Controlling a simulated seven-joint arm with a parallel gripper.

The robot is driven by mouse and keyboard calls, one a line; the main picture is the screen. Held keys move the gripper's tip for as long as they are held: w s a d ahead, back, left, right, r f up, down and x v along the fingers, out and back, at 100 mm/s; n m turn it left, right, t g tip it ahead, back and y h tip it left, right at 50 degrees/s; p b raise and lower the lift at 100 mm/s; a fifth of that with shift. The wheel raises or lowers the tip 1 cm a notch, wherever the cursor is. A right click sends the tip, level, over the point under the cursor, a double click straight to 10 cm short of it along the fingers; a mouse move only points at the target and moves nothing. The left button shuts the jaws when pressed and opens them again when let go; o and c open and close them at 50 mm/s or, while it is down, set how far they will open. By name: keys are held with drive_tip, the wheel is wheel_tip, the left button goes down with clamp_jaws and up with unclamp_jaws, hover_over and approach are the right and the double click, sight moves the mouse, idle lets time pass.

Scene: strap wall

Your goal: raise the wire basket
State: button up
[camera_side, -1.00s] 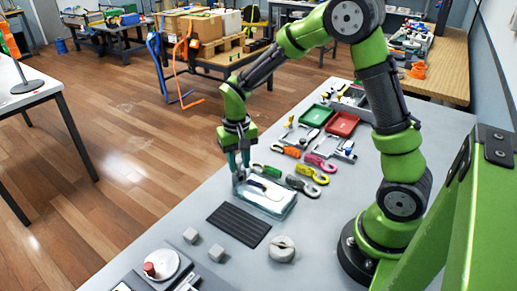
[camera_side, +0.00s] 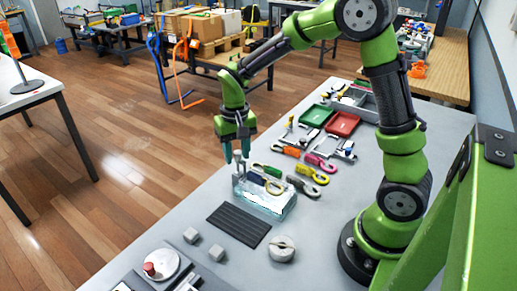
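A pale, see-through box-shaped container (camera_side: 283,207), which may be the wire basket, sits on the grey bench near its left edge. A dark blue handle and a yellow ring (camera_side: 274,187) show in or on it; I cannot tell which. My gripper (camera_side: 237,160) points down above the container's left end. Its two teal fingers are a little apart. A small grey upright piece (camera_side: 239,170) shows at the fingertips, and I cannot tell whether they grip it. I cannot tell whether the container's base touches the bench.
A black ribbed mat (camera_side: 239,225), two grey cubes (camera_side: 191,235) and a round grey knob (camera_side: 282,248) lie in front. Coloured hooks (camera_side: 312,174) lie behind, with a green tray (camera_side: 317,115) and a red tray (camera_side: 342,124) farther back.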

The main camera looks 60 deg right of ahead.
drive_tip(key=shift+o, duration=0.3)
drive_tip(key=shift+r, duration=2.95)
drive_tip(key=shift+c, duration=1.1)
drive_tip(key=shift+r, duration=0.4)
drive_tip(key=shift+c, duration=1.1)
drive_tip(key=shift+r, duration=2.6)
drive_tip(key=shift+c, duration=1)
